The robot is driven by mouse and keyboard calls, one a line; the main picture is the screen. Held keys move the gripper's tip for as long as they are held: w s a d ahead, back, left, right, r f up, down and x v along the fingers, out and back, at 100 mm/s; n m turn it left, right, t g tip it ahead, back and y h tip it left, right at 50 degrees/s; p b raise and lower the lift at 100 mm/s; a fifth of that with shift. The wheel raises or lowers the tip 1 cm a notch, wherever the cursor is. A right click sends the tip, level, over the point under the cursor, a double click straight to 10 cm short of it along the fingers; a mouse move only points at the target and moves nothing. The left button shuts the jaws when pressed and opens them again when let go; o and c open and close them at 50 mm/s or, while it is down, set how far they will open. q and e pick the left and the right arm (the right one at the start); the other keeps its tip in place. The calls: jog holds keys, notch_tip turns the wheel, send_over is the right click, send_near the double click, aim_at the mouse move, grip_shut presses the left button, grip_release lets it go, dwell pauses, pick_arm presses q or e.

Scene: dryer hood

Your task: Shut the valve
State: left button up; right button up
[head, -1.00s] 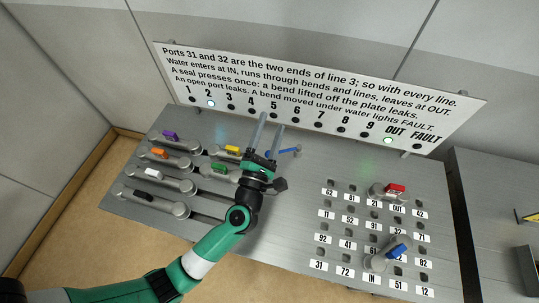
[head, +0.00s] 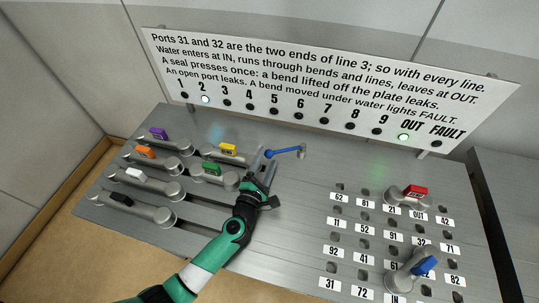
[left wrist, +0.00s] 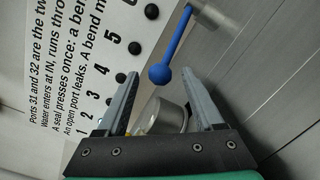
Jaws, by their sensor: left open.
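The valve has a blue lever (head: 282,152) with a ball at its left end and a small grey body (head: 302,151) at its right end. The lever lies roughly crosswise on the grey plate. My left gripper (head: 263,163) is open, with its fingertips by the ball end. In the left wrist view the blue lever (left wrist: 175,50) runs from the grey valve body to the ball, which is just ahead of and between the two spread fingertips (left wrist: 160,85). I see no grip on it. My right gripper is not in view.
Bends with purple, orange, white, black, yellow (head: 228,149) and green (head: 211,169) tags lie at left. Bends with red (head: 415,190) and blue (head: 424,265) tags sit among numbered ports. On the sign board (head: 320,70), lamps 2 and OUT are lit; FAULT is dark.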

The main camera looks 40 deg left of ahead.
aim_at(269, 153)
pick_arm(q)
jog(key=x, duration=0.3)
jog(key=shift+w+a+b, duration=0.1)
jog(key=shift+w+b, duration=0.05)
jog(key=shift+b, duration=0.2)
grip_shut()
dwell(1.1)
